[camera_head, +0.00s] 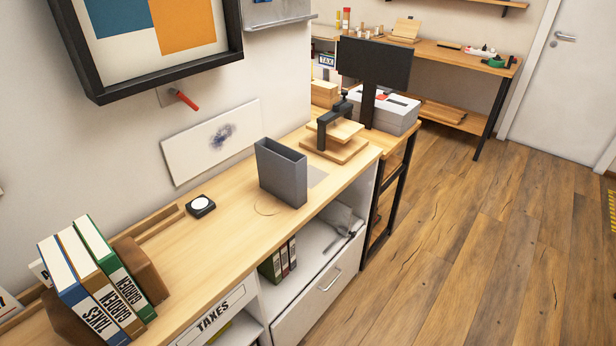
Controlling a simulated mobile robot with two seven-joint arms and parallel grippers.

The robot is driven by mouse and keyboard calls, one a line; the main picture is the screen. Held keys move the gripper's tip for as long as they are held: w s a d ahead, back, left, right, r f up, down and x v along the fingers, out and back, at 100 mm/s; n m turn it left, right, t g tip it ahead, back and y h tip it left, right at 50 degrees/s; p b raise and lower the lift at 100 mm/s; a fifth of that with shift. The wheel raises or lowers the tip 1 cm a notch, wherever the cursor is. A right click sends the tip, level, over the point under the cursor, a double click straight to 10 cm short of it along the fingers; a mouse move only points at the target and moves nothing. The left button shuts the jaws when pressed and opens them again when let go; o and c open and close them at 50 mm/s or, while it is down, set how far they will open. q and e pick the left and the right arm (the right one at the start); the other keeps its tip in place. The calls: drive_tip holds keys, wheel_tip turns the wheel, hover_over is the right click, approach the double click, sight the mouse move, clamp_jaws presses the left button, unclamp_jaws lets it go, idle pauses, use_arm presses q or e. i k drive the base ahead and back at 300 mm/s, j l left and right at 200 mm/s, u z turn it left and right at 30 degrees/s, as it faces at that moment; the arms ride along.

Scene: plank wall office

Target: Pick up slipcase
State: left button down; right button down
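The slipcase (283,178) is a grey, upright, open-topped box. It stands on the wooden top of the long cabinet (228,243), near the middle of the view. It looks empty from here, though its inside is mostly hidden. Neither my left nor my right gripper shows in the head view.
Several binders (96,285) stand between wooden bookends at the near left. A small black device (201,206) lies left of the slipcase, and a clamp press (335,140) stands behind it. A monitor (373,65) and printer (392,112) are farther back. The floor (455,235) at right is clear.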

sight(282, 171)
drive_tip(key=i+l+u, duration=0.25)
drive_tip(key=l, duration=0.55)
drive_tip(key=i+l+u, duration=0.3)
drive_tip(key=l, duration=0.6)
drive_tip(key=i+l+u, duration=0.1)
drive_tip(key=l+u, duration=0.15)
drive_tip(key=l, duration=0.65)
drive_tip(key=l+u, duration=0.25)
drive_tip(key=l, duration=0.65)
drive_tip(key=i, duration=0.05)
